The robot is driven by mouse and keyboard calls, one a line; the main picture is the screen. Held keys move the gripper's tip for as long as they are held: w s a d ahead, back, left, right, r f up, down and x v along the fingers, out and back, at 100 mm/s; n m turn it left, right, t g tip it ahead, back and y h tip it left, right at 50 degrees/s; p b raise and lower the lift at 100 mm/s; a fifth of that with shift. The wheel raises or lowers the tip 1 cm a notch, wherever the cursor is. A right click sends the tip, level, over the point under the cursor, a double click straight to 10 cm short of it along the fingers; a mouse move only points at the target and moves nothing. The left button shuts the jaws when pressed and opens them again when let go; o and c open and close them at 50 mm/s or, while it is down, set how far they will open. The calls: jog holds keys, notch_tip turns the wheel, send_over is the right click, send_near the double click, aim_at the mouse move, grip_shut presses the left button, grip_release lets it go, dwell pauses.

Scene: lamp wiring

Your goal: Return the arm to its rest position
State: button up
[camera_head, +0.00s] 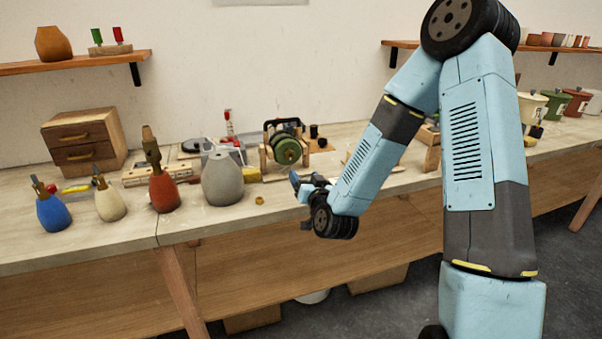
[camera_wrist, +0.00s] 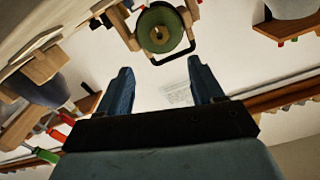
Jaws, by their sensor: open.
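My arm reaches in from the right in the head view, bent at the elbow. My gripper (camera_head: 300,180) is over the front part of the workbench (camera_head: 120,232), right of a grey vase-shaped lamp base (camera_head: 222,180). In the wrist view my gripper (camera_wrist: 160,85) shows two blue fingers spread well apart with nothing between them. A green wire spool (camera_head: 287,151) on a stand is behind the gripper. The spool also shows beyond the fingertips in the wrist view (camera_wrist: 160,30).
Blue (camera_head: 53,208), cream (camera_head: 109,200) and red (camera_head: 163,190) lamp bases stand left of my gripper. A wooden drawer box (camera_head: 85,142) is at the back left. A small brass ring (camera_head: 259,200) lies near the front edge. Shelves (camera_head: 75,62) hang above.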

jog(key=shift+s+d, duration=0.1)
jog(key=shift+s, duration=0.2)
jog(key=s+d+r+n+g+h, duration=0.2)
jog(key=s+d+r+g+h, duration=0.2)
jog(key=s+d+r+g, duration=0.6)
jog(key=s+d+r, duration=0.2)
jog(key=s+r, duration=0.1)
jog(key=s, duration=0.4)
jog(key=s+d+r+m+g, duration=0.1)
jog(key=s+d+r, duration=0.2)
jog(key=s, duration=0.4)
jog(key=s+d+r+m+h, duration=0.1)
jog(key=s+d+r, duration=0.2)
jog(key=s, duration=0.4)
jog(key=shift+s+r+g, duration=0.25)
jog(key=shift+s+g, duration=0.15)
